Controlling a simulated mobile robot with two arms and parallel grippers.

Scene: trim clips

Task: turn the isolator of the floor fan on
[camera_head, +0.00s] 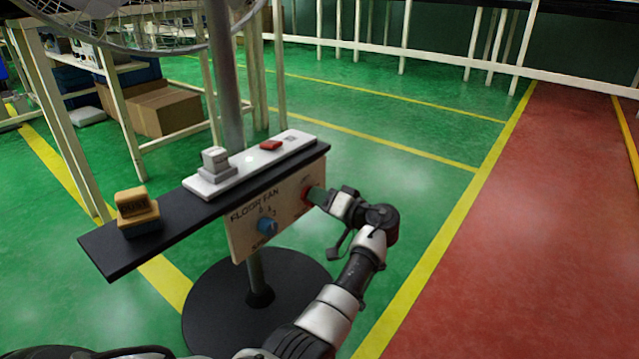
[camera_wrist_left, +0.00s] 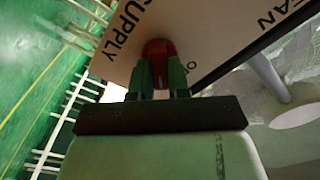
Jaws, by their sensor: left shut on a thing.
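The floor fan's cream control panel (camera_head: 290,215), lettered FLOOR FAN, hangs below the front edge of a dark shelf on the fan's pole. The red isolator knob (camera_head: 306,194) is at the panel's right end, partly covered by my gripper. My left gripper (camera_head: 317,196) is at the knob. In the left wrist view its green fingers (camera_wrist_left: 158,78) are shut on the red knob (camera_wrist_left: 158,47), near the lettering SUPPLY. The lettering by the knob is partly hidden, so its setting cannot be read. A blue knob (camera_head: 267,226) sits further left on the panel. My right gripper is not in view.
The dark shelf (camera_head: 175,228) carries a yellow block (camera_head: 136,210) and a white strip (camera_head: 235,175) with a grey block and a red piece. The fan's pole (camera_head: 224,80) rises behind it from a round black base (camera_head: 225,310).

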